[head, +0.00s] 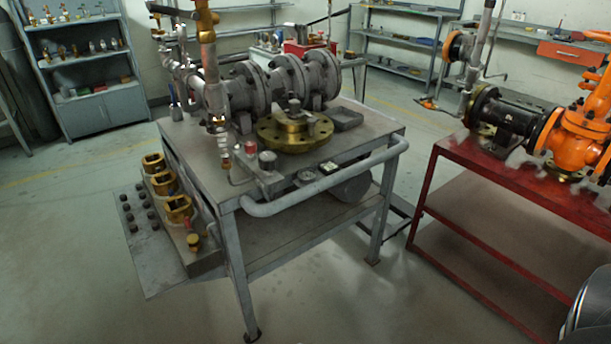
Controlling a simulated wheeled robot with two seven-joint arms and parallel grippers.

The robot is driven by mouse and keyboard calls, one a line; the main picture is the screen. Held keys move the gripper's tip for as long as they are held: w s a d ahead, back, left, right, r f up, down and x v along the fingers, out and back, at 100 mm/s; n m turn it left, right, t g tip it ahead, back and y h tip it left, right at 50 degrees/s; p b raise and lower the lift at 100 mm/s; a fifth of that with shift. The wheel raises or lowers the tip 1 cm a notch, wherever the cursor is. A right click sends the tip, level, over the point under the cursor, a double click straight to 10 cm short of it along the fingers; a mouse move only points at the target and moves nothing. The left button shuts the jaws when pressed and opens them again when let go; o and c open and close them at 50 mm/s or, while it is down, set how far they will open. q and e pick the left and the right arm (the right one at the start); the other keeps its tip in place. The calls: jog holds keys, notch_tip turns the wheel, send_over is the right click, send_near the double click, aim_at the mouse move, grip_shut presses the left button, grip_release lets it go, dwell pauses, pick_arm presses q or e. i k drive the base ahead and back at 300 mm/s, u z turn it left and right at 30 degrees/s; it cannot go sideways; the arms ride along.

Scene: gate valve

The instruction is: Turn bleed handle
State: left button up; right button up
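A grey flanged gate valve assembly (285,82) lies across the top of a grey metal table (358,133). A brass vertical pipe fitting (207,40) rises at its left end. A small red-topped part (251,147) stands near the table's front left. I cannot tell which small part is the bleed handle. Neither of my grippers shows in the head view.
A curved grey rail (320,188) runs along the table's front edge. Brass fittings (163,183) sit on a low side shelf at left. A red table (480,180) with an orange valve (585,125) stands at right.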

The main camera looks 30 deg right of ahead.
aim_at(235, 128)
jog(key=k, duration=0.35)
jog(key=u, duration=0.8)
jog(key=i, duration=1.75)
jog(key=z, duration=0.55)
